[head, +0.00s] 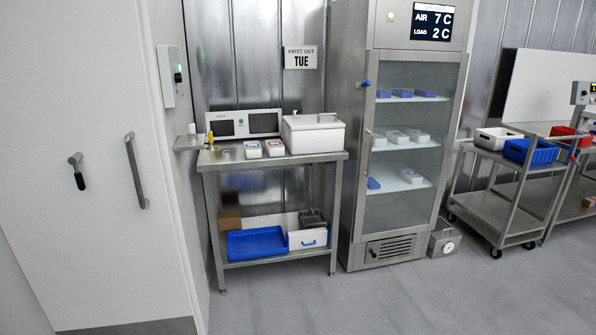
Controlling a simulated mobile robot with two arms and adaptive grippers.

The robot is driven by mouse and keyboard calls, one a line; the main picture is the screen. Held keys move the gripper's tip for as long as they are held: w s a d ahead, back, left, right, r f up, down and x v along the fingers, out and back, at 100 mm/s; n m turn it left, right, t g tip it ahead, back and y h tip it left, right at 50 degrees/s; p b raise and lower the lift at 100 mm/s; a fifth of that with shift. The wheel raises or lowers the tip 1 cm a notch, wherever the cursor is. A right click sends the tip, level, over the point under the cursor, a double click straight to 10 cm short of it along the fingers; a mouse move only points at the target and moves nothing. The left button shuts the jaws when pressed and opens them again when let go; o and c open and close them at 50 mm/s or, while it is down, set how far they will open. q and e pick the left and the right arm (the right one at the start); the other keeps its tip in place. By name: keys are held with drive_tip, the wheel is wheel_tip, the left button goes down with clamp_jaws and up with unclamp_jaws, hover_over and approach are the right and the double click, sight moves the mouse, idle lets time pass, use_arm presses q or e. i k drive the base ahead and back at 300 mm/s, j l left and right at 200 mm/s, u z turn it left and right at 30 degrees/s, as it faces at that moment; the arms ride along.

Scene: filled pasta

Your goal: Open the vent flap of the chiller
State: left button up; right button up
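The chiller (368,215) is a tall steel cabinet with a shut glass door (405,180). Its display (433,22) reads AIR 7 C and LOAD 2 C. A slatted vent (392,248) sits low on its front, below the door. Whether its flap is open or shut is too small to tell. A blue-tipped knob (366,84) sticks out at the chiller's upper left edge. Blue and white tubs (412,175) stand on the shelves inside. Neither of my grippers is in view.
A steel table (275,163) with a white box (313,133) and a blue tray (262,243) below stands left of the chiller. A small grey unit (443,240) sits on the floor by its right foot. A cart (500,190) stands further right. The floor in front is clear.

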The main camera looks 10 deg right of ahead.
sight(386, 250)
drive_tip(key=i+l+z, duration=0.35)
drive_tip(key=i, duration=0.4)
drive_tip(key=i+z, duration=0.35)
drive_tip(key=i, duration=0.35)
drive_tip(key=i+j+z, duration=0.35)
drive_tip(key=i, duration=0.4)
drive_tip(key=l, duration=0.1)
